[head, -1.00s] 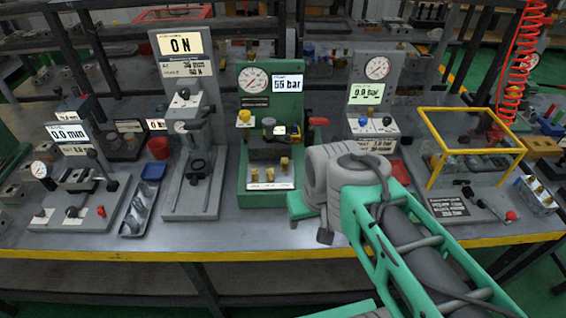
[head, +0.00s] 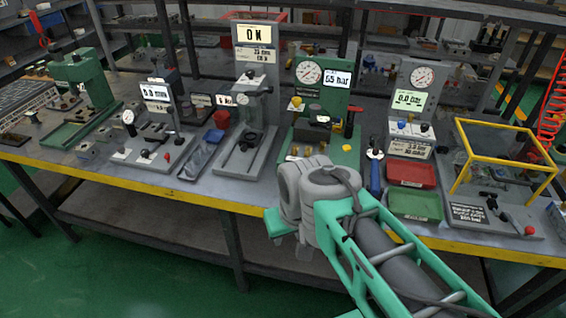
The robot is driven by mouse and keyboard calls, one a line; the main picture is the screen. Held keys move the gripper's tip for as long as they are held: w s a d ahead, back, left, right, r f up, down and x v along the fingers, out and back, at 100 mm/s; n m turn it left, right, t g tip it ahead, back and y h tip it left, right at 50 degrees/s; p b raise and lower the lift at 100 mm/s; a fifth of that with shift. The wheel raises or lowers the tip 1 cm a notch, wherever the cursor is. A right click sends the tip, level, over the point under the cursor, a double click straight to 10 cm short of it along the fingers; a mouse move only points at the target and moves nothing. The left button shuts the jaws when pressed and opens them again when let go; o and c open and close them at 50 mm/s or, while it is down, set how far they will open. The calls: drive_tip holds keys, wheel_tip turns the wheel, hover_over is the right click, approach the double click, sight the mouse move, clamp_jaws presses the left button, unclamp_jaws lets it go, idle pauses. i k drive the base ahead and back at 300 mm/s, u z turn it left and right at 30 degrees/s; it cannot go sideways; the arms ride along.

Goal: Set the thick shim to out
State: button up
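I cannot pick out the thick shim with certainty; no label for it is readable at this size. A gauge station with a small round dial (head: 128,116) and an mm display (head: 155,92) stands left of centre, with small blocks and a red-tipped lever (head: 167,156) on its base plate. The display digits are too small to read surely. My arm reaches in from the lower right, and its grey joint shows in front of the table edge, right of this station. My gripper's fingers are not visible.
A force press (head: 245,140) with an "0 N" display stands right of the gauge station. A green pressure bench (head: 341,95), a red tray (head: 411,174), a green tray (head: 415,204) and a yellow-framed guard (head: 507,124) stand further right. A green press (head: 85,85) is far left. The yellow table edge (head: 120,187) runs in front.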

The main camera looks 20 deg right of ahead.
sight(323, 145)
drive_tip(key=u, duration=0.6)
drive_tip(key=k, duration=0.85)
drive_tip(key=u, duration=0.95)
drive_tip(key=i, duration=1.05)
drive_tip(key=z, duration=0.5)
drive_tip(key=i, duration=0.7)
drive_tip(key=z, duration=1.2)
drive_tip(key=i, duration=0.4)
drive_tip(key=z, duration=0.35)
